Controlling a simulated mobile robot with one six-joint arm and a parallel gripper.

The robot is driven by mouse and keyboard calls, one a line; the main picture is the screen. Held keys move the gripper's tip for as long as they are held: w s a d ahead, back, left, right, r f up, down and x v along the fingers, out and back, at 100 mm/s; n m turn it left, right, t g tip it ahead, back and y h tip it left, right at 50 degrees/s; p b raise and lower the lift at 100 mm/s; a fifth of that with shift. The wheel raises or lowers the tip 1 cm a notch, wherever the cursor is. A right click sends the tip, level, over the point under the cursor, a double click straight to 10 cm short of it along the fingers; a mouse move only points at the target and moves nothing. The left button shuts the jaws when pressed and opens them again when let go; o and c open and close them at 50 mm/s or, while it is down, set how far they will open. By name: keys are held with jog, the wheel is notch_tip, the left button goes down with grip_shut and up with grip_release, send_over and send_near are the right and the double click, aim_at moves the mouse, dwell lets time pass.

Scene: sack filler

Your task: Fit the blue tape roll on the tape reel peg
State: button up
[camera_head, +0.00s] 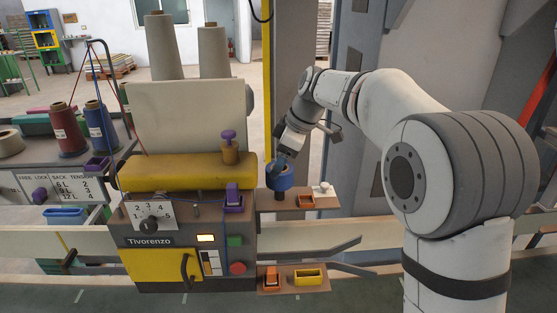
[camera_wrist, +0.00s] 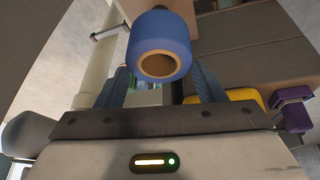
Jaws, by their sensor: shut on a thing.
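The blue tape roll (camera_head: 280,179) is at the right side of the sack filler, above the wooden shelf's left end. In the wrist view the roll (camera_wrist: 160,32) shows its tan core and open hole facing the camera. My gripper (camera_head: 284,160) is shut on the roll from above, with a finger on each side in the wrist view. A short dark post shows under the roll in the head view; I cannot tell whether the roll touches it. A tan spool with a purple knob (camera_head: 229,137) stands left of the roll; I cannot tell which part is the tape reel peg.
The wooden shelf (camera_head: 326,201) carries an orange tray (camera_head: 306,201) and a small white item. The yellow roller cover (camera_head: 185,171) and purple clip (camera_head: 233,197) are to the left. A lower shelf (camera_head: 318,286) holds yellow and orange bins. Grey guide rails extend right.

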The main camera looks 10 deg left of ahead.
aim_at(280, 175)
jog(key=shift+f, duration=0.1)
jog(key=shift+f+b, duration=1.8)
jog(key=shift+f, duration=0.4)
jog(key=o, duration=1.1)
jog(key=v, duration=0.7)
jog(key=shift+d+r, duration=0.2)
jog(key=shift+r, duration=0.05)
jog(key=s+d+f+m+h, duration=0.1)
jog(key=s+d+f+m, duration=0.4)
jog(key=s+d, duration=0.3)
jog(key=s+d+f+m+t+h, duration=0.1)
jog(key=s+d+f+m, duration=0.4)
jog(key=s, duration=0.5)
jog(key=s+d+f+m+t+h, duration=0.1)
jog(key=s+d+f+m+h, duration=0.1)
jog(key=s+d+f+m, duration=0.3)
jog(key=shift+s+d+f+m+h, duration=0.1)
jog(key=shift+s+d+m, duration=0.5)
jog(key=shift+d, duration=0.45)
jog(key=shift+s+d+f+m+h, duration=0.1)
jog(key=shift+s+d+m, duration=0.3)
jog(key=shift+s+d, duration=0.5)
jog(key=shift+s+d+m+h, duration=0.1)
jog(key=shift+s+d+m, duration=0.35)
jog(key=shift+d, duration=0.8)
